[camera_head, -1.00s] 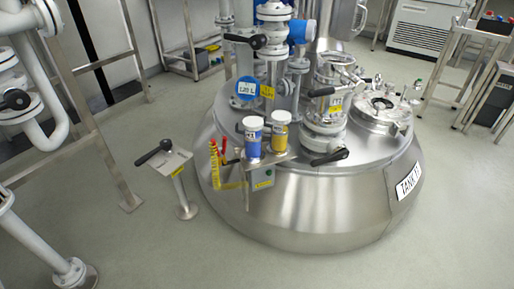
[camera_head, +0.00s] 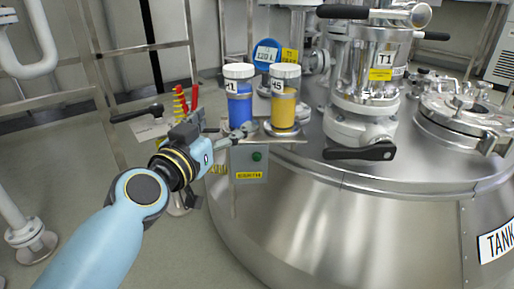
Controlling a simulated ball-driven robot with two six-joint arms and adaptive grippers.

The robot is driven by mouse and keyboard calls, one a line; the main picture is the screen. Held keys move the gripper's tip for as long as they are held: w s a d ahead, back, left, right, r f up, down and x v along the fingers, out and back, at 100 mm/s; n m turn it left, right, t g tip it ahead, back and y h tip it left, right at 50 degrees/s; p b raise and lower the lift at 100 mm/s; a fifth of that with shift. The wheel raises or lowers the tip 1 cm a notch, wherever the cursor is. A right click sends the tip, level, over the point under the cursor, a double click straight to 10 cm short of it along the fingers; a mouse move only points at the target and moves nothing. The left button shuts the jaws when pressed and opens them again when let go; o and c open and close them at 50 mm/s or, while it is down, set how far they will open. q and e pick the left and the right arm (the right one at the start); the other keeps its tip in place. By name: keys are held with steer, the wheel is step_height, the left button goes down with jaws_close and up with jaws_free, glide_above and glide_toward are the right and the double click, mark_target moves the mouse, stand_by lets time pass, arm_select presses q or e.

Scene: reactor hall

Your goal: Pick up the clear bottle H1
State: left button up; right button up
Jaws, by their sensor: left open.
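A clear bottle with blue contents and a white cap (camera_head: 239,98) stands upright on a small metal shelf (camera_head: 285,139) at the side of the tank. My right gripper is not in view.
The steel tank (camera_head: 340,220) fills the right. A black-handled valve (camera_head: 360,152) sits right of the bottles. Red and yellow-handled items (camera_head: 187,100) hang behind my left wrist. A grey box marked EARTH (camera_head: 250,165) is under the shelf.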

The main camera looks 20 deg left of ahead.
mark_target(234, 117)
arm_select(q)
steer(key=w, duration=0.3)
steer(key=w+f, duration=0.1)
steer(key=w, duration=0.1)
steer(key=shift+w+d, duration=0.1)
steer(key=shift+d, duration=0.15)
steer(key=w, duration=0.5)
steer(key=shift+a+f, duration=0.1)
steer(key=shift+f, duration=0.3)
steer(key=shift+w, duration=0.45)
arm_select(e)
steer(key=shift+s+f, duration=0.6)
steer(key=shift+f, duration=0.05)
arm_select(q)
steer(key=shift+r, duration=0.1)
jaws_close()
steer(key=shift+r, duration=0.15)
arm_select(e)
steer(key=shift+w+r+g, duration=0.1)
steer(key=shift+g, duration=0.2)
